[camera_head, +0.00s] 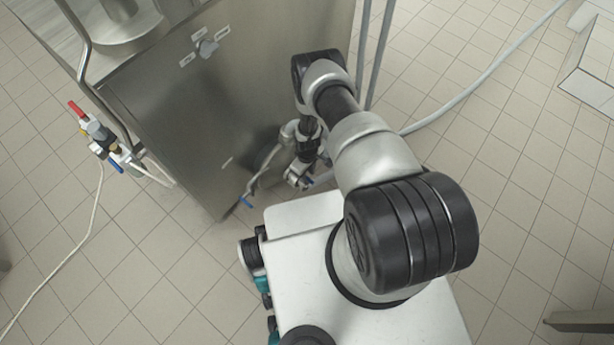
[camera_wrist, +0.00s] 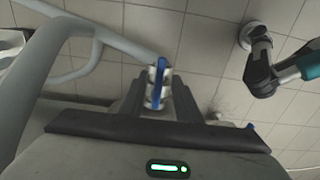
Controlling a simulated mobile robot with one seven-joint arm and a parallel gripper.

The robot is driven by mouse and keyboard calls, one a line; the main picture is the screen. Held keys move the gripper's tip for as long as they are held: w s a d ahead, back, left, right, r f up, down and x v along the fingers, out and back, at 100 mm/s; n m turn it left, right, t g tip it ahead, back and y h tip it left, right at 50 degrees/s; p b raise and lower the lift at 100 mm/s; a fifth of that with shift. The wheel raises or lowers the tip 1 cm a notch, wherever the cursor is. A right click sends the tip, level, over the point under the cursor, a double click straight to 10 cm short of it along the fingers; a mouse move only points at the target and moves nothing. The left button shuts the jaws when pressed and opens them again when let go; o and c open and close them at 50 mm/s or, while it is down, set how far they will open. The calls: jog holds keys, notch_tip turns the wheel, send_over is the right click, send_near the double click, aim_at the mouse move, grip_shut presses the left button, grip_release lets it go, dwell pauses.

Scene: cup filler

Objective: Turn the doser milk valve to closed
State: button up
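A small valve with a blue handle (camera_wrist: 158,78) and silver body shows between the fingers of my gripper (camera_wrist: 160,88) in the wrist view. The dark fingers stand apart on either side of it, with small gaps, so my gripper is open around the valve. In the head view, my gripper (camera_head: 303,172) is low beside the steel machine (camera_head: 195,125), and a blue handle (camera_head: 308,182) shows at its tip. A second blue handle (camera_head: 246,202) sits on a pipe at the machine's lower edge. No label shows which valve is the doser milk valve.
Valves with red (camera_head: 75,108) and blue handles hang on a pipe left of the machine. Grey pipes and a hose (camera_head: 480,85) run close behind my arm. In the wrist view, a grey pipe (camera_wrist: 120,42) curves near my fingers.

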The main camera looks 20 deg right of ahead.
jog(key=shift+f, duration=0.65)
grip_shut()
